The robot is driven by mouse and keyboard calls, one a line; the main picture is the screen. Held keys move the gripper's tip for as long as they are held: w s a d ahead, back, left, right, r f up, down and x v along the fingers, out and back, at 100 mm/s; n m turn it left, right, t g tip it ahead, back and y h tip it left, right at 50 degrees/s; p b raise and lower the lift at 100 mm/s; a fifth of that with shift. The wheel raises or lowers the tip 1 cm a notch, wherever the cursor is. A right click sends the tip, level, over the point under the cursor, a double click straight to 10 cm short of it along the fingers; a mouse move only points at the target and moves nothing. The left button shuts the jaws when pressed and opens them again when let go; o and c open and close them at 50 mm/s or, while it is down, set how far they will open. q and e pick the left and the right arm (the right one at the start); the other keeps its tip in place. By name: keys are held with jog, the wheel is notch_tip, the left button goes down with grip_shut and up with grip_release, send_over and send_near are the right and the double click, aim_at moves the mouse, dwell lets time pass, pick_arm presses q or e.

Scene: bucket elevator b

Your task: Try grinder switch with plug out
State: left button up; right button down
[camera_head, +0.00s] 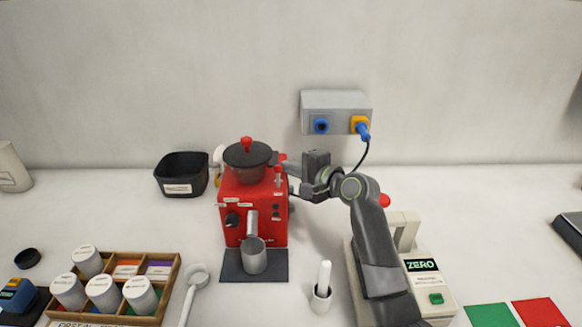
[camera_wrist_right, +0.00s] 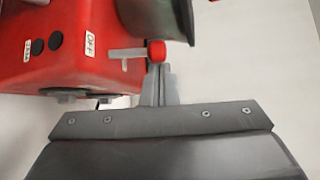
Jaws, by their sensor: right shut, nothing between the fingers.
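The red grinder (camera_head: 240,190) stands upright on the table with a dark lidded hopper on top. In the right wrist view its red side (camera_wrist_right: 50,60) shows two black buttons, a label reading OFF (camera_wrist_right: 90,43) and a lever with a red knob (camera_wrist_right: 157,50). My right gripper (camera_head: 286,172) is at the grinder's upper right side. Its fingers (camera_wrist_right: 160,85) are shut and empty, right at the red knob; I cannot tell whether they touch it. A blue plug (camera_head: 364,131) with a black cord sits at the yellow socket of the grey wall box (camera_head: 335,100). My left gripper is out of view.
A black bin (camera_head: 181,174) is left. A wooden tray (camera_head: 170,285) with white jars is front left.

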dwell(0.4)
jog(key=shift+s+b, duration=0.15)
jog(key=shift+b, duration=0.4)
jog(key=shift+s+n+t+b, duration=0.1)
jog(key=shift+n+t+b, duration=0.2)
jog(key=shift+b, duration=0.05)
